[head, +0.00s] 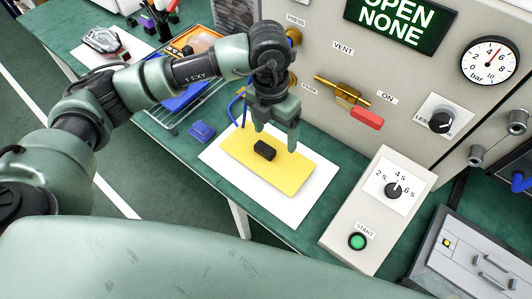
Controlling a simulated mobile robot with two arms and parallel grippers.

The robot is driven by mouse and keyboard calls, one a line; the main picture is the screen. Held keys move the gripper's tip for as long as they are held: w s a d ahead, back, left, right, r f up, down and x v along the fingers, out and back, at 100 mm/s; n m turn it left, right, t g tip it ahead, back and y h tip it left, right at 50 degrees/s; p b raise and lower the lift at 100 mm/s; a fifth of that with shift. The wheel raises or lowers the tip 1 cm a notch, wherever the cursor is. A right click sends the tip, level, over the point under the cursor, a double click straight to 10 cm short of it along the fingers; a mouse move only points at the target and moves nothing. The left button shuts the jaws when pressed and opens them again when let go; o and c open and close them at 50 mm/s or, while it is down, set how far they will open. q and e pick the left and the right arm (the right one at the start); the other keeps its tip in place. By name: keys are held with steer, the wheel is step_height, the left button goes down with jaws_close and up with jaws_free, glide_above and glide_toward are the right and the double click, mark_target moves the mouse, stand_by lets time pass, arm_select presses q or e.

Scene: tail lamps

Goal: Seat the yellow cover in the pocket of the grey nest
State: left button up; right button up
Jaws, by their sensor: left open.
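The yellow cover (268,170) lies flat on a white sheet (228,178) on the green bench, with a black block-like knob (265,150) near its middle. My left gripper (277,136) is open, pointing down over the far part of the cover, just behind the knob. Nothing shows between its fingers. I cannot tell whether the fingertips touch the cover. I cannot clearly make out the grey nest. My right gripper is not in view.
A panel behind carries a brass valve with a red handle (367,118), a gauge (490,61) and a sign (395,20). A timer box (380,210) with a green button stands right of the sheet. A blue piece (202,132) and a wire tray lie left.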

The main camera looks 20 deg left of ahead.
mark_target(265, 147)
arm_select(q)
steer(key=shift+w+a+y, duration=0.2)
steer(key=shift+a, duration=0.3)
steer(key=shift+w+a+y, duration=0.15)
steer(key=shift+a+y, duration=0.05)
steer(key=shift+a, duration=0.25)
steer(key=shift+a+f, duration=0.2)
steer(key=shift+f, duration=0.15)
steer(key=f+p, duration=0.1)
steer(key=f, duration=0.2)
steer(key=f+p, duration=0.1)
steer(key=f, duration=0.2)
steer(key=shift+s+a+f+p, duration=0.15)
steer(key=shift+s+a+p, duration=0.05)
steer(key=shift+p, duration=0.2)
steer(key=shift+f, duration=0.25)
steer(key=c, duration=1.6)
steer(key=shift+r, duration=0.1)
steer(key=shift+w+r, duration=0.1)
steer(key=shift+r, duration=0.5)
step_height(265, 147, up, 19)
steer(key=b, duration=0.3)
steer(key=shift+f+b, duration=0.15)
steer(key=shift+b, duration=0.25)
